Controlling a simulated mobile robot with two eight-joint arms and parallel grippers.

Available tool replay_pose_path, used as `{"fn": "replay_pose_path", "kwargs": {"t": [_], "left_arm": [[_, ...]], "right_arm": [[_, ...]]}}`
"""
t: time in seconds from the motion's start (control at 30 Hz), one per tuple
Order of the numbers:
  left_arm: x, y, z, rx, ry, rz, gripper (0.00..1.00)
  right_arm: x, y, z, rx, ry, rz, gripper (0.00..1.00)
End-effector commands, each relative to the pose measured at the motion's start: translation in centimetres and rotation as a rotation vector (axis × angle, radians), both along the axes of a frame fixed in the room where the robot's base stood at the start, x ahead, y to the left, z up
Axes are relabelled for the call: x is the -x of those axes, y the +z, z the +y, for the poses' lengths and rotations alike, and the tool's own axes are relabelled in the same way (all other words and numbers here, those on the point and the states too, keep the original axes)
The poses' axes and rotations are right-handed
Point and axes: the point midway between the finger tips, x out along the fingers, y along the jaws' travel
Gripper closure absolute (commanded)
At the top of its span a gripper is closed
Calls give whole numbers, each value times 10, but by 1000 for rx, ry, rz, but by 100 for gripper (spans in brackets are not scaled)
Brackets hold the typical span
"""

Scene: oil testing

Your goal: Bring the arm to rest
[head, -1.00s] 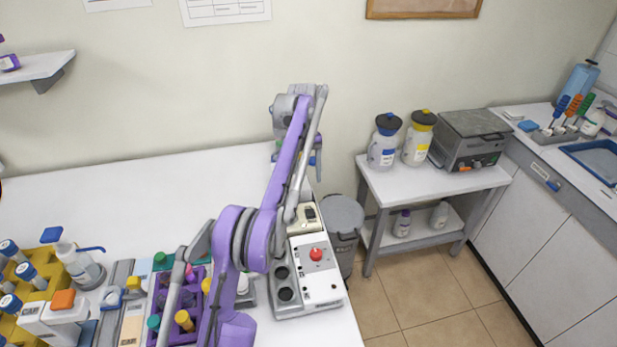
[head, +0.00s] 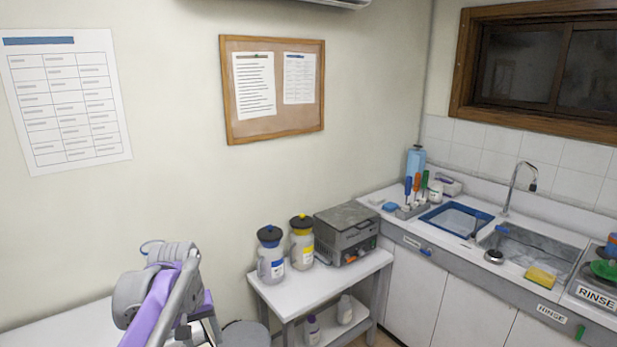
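A purple and grey jointed arm (head: 160,305), which looks like one of mine, rises from the lower left edge of the head view. Its thick grey joint (head: 132,292) is at the top, in front of the wall and over the white table (head: 62,328). I cannot tell whether it is my left or right arm. No gripper fingers can be made out; the arm's lower part is cut off by the frame.
A small side table (head: 290,294) holds two capped jars and a grey machine (head: 346,232). A grey bin (head: 246,334) stands beside it. At the right is a counter with a sink (head: 530,250). A corkboard (head: 273,88) hangs on the wall.

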Motion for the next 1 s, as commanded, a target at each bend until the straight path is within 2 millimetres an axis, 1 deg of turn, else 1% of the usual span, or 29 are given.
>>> {"fn": "replay_pose_path", "kwargs": {"t": [0.03,0.17,0.2,0.27,0.4,0.5,0.6,0.7,0.8,1.0], "left_arm": [[20,-2,-7,-10,-27,-30,40],[62,-12,-19,-36,-91,-111,40],[75,-17,-23,-46,-112,-135,40],[96,-26,-27,-60,-141,-171,40],[142,-52,-37,-92,-212,-257,40],[171,-74,-42,-114,-256,-311,40],[193,-93,-45,-132,-291,-356,40],[206,-106,-47,-144,-313,-384,40],[212,-112,-48,-149,-325,-398,40],[213,-113,-48,-151,-327,-402,40]], "right_arm": [[0,0,0,0,0,0,50],[0,0,0,0,0,0,50],[0,0,0,0,0,0,50],[0,0,0,0,0,0,50],[0,0,0,0,0,0,50],[0,0,0,0,0,0,50],[0,0,0,0,0,0,50],[0,0,0,0,0,0,50],[0,0,0,0,0,0,50],[0,0,0,0,0,0,50]]}}
